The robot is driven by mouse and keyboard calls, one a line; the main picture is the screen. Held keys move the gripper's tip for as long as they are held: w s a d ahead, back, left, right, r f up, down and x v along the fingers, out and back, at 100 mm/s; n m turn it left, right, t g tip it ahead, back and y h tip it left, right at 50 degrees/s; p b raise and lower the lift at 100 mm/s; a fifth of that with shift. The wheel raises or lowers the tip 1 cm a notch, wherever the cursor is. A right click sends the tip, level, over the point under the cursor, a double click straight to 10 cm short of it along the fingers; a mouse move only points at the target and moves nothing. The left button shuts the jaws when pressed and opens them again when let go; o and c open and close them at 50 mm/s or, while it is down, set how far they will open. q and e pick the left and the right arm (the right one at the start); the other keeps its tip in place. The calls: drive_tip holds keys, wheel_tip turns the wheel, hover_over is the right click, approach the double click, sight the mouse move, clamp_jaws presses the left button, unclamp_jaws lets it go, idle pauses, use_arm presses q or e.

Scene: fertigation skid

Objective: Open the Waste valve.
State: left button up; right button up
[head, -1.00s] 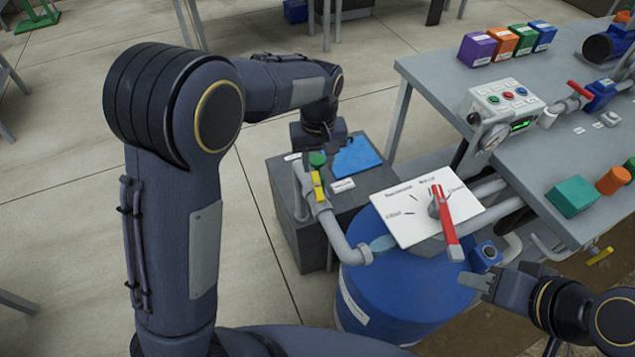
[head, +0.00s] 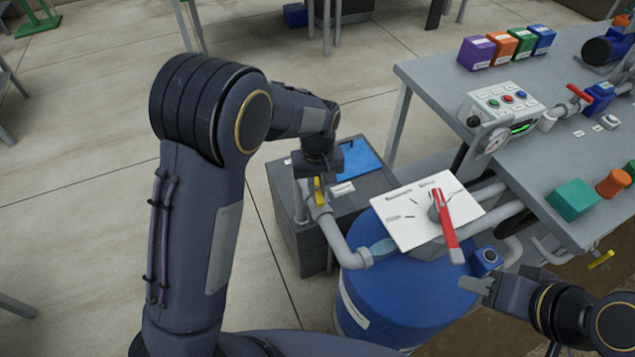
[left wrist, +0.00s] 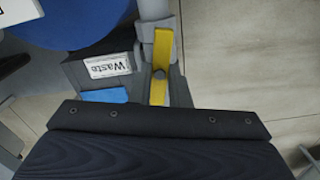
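The Waste valve has a yellow lever (head: 318,190) on a grey pipe, above a dark grey box (head: 300,238). In the left wrist view the yellow lever (left wrist: 160,65) lies roughly in line with the pipe, near the white "Waste" label (left wrist: 108,65). My left gripper (head: 318,170) is over the valve, just beyond the lever in the head view.
A white dial panel (head: 412,222) with a red lever (head: 447,230) stands above the blue drum (head: 395,295). The grey pipe (head: 340,240) runs from the valve towards the drum. A grey bench (head: 440,80) with a control box and coloured blocks is at the right.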

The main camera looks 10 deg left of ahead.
use_arm(q)
clamp_jaws()
drive_tip(key=shift+r+n+p, duration=0.1)
drive_tip(key=shift+n+p, duration=0.25)
drive_tip(key=shift+n, duration=1.15)
drive_tip(key=o, duration=0.6)
unclamp_jaws()
